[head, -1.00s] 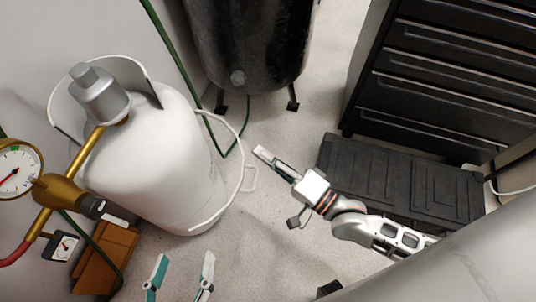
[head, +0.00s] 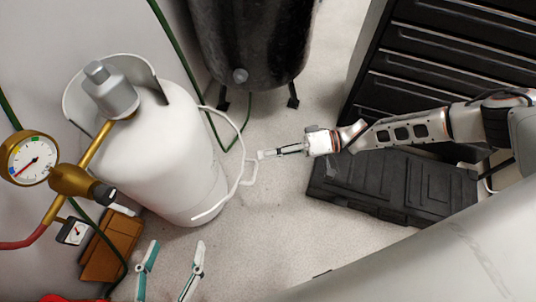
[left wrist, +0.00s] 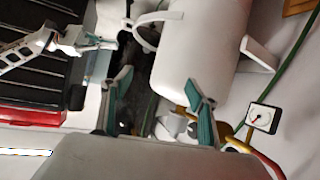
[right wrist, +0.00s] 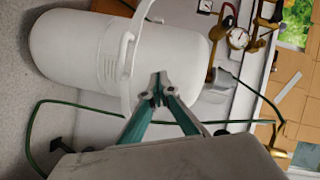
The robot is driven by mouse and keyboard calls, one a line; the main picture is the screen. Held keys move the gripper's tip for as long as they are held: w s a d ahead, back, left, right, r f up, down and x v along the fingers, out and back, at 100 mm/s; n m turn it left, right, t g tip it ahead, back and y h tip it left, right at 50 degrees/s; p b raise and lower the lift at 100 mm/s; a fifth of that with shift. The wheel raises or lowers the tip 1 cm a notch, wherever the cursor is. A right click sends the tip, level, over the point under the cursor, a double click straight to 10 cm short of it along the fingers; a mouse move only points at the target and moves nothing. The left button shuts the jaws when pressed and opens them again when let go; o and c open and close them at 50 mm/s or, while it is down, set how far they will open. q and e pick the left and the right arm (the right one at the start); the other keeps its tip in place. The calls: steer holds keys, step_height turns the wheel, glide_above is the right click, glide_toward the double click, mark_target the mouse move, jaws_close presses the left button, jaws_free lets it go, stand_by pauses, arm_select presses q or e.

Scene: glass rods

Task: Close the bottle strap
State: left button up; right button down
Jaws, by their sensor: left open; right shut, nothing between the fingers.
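The white gas bottle (head: 155,150) stands upright at the left. Its white strap (head: 240,137) bows out from the bottle's right side in a wide loop, with a small handle (head: 251,172) on its outer edge. My right gripper (head: 262,154) is shut and empty, pointing left, close to the handle. I cannot tell if they touch. In the right wrist view its fingertips (right wrist: 159,80) lie in front of the strap (right wrist: 127,60) and bottle (right wrist: 80,50). My left gripper (head: 177,246) is open and empty, in front of the bottle's foot; its fingers (left wrist: 157,82) also show in the left wrist view.
A dark tank (head: 250,50) on legs stands behind. A black drawer cabinet (head: 440,70) and a black case (head: 390,188) are at the right. A brass gauge (head: 28,158) and brown box (head: 108,245) are at the left. Floor between bottle and case is free.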

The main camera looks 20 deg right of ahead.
steer(key=w+d+g+h, duration=0.1)
steer(key=w+d+h, duration=0.15)
steer(key=d, duration=1.05)
arm_select(q)
steer(key=d+n+b, duration=0.2)
steer(key=shift+d+h+b, duration=0.3)
steer(key=shift+d, duration=0.05)
arm_select(e)
steer(key=s+x, duration=0.2)
steer(key=x, duration=1.1)
steer(key=shift+s+f+n, duration=0.2)
steer(key=shift+f+n, duration=0.1)
steer(key=shift+f, duration=0.1)
arm_select(q)
steer(key=shift+s, duration=0.1)
arm_select(e)
steer(key=shift+a, duration=0.1)
